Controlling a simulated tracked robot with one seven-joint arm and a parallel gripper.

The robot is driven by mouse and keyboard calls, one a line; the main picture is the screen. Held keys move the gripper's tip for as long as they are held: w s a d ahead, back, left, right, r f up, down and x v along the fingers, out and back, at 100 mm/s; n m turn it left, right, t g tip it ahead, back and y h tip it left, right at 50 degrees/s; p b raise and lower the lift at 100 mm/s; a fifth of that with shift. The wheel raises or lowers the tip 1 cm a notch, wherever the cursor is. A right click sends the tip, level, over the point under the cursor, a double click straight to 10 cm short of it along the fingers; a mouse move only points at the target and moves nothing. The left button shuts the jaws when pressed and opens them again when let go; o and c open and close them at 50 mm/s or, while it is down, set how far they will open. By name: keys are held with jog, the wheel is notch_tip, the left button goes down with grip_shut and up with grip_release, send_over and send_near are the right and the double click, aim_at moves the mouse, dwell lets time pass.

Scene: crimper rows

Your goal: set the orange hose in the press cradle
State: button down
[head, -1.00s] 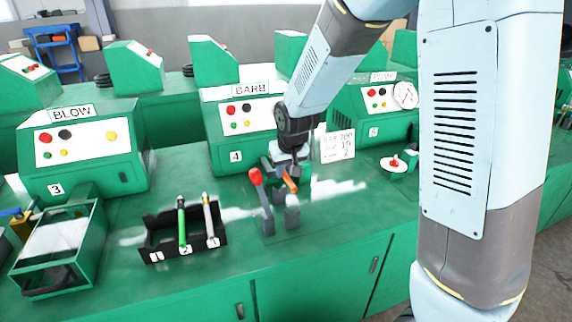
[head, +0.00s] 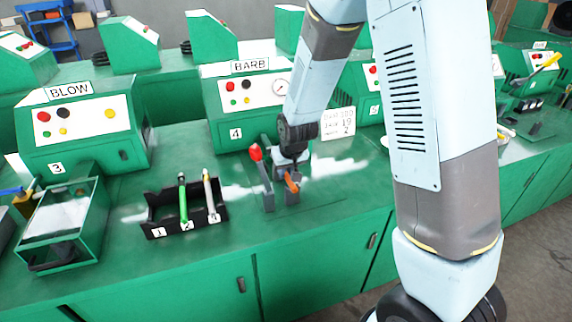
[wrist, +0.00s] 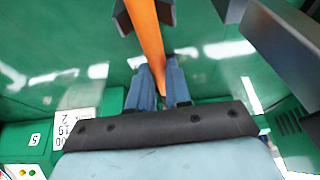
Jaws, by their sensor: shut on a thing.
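My gripper (wrist: 160,88) is shut on the orange hose (wrist: 148,38), which runs between the two fingers and up the wrist view. The hose's orange end also shows in the head view (head: 291,183). The press cradle (head: 267,195) is a pair of grey uprights on the green bench, beside a lever with a red knob (head: 255,153). The hose end is at the top of the right upright. In the wrist view, grey cradle cheeks (wrist: 122,17) flank the hose's far part. I cannot tell whether the hose rests on the cradle.
A black rack (head: 158,215) at left holds a green hose (head: 183,203) in slot 2 and a pale hose (head: 211,196) in slot 3; slot 1 is empty. The BARB machine (head: 236,132) stands behind the cradle. Bench in front of the cradle is clear.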

jog(key=shift+f, duration=0.35)
jog(key=c, duration=1)
grip_release()
jog(key=shift+r, duration=0.1)
jog(key=shift+v, duration=6.8)
